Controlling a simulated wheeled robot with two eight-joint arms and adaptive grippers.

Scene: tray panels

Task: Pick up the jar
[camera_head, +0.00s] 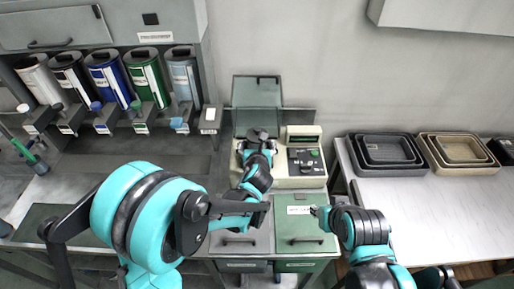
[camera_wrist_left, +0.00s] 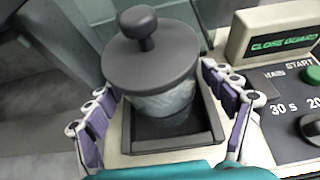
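The jar (camera_wrist_left: 160,103) stands upright in a dark square holder (camera_wrist_left: 150,144) on a cream machine; its body is glassy and pale, with a dark grey knobbed lid (camera_wrist_left: 150,58). My left gripper (camera_wrist_left: 163,112) is open in the left wrist view, its fingers on either side of the jar and holder with gaps showing. In the head view my left gripper (camera_head: 257,140) is over the left part of the machine (camera_head: 302,180), and the jar cannot be made out there. My right gripper (camera_head: 318,211) is small over the green panel, right of centre; its fingers are unclear.
The machine's display (camera_wrist_left: 282,43) reads "CLOSE GUARD", with a green START button (camera_wrist_left: 312,75) and a dial beside the holder. A clear guard (camera_head: 257,92) stands raised behind. Labelled canisters (camera_head: 107,78) line the left back. Stacked grey trays (camera_head: 385,150) sit on the right table.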

